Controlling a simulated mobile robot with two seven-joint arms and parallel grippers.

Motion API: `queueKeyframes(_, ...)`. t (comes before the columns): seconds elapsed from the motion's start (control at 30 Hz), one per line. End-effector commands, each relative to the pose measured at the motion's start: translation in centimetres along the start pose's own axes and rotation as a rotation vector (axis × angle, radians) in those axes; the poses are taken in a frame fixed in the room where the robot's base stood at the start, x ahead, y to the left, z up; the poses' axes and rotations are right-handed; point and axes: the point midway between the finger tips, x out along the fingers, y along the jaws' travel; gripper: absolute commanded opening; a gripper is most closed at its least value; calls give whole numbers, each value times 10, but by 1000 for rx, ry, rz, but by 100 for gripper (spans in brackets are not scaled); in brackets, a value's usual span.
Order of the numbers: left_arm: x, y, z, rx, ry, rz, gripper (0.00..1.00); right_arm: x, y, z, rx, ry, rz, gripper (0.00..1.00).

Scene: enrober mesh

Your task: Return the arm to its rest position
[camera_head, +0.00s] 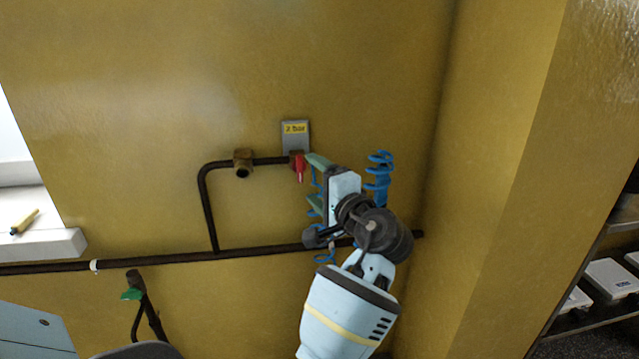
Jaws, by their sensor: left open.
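My left arm (350,305) reaches up from the lower middle to the yellow wall, its dark wrist bent. My left gripper (310,182) points left with its two green fingers apart, one above the other. Nothing shows held between them. The upper fingertip is close beside a red valve handle (299,168), which hangs down below a grey plate with a "2 bar" label (295,128). I cannot tell whether they touch. My right gripper is not in view.
A dark pipe (260,250) runs along the wall, with a branch up to a brass fitting (243,164). A blue coiled hose (378,180) hangs behind my gripper. A wall corner stands to the right, then shelves with boxes (611,277). A green handle (131,294) is low left.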

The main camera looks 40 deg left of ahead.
Motion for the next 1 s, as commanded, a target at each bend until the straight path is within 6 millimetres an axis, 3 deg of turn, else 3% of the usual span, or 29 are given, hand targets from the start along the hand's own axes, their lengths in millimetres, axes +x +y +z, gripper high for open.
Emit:
queueKeyframes(0.77, 3, -1, 0, 0, 1, 0, 76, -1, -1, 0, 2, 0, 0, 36)
queueKeyframes(0.87, 3, -10, 1, -8, 1, -2, 76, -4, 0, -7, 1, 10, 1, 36)
queueKeyframes(1.0, 2, -48, 2, -38, 1, -12, 76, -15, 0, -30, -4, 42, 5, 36)
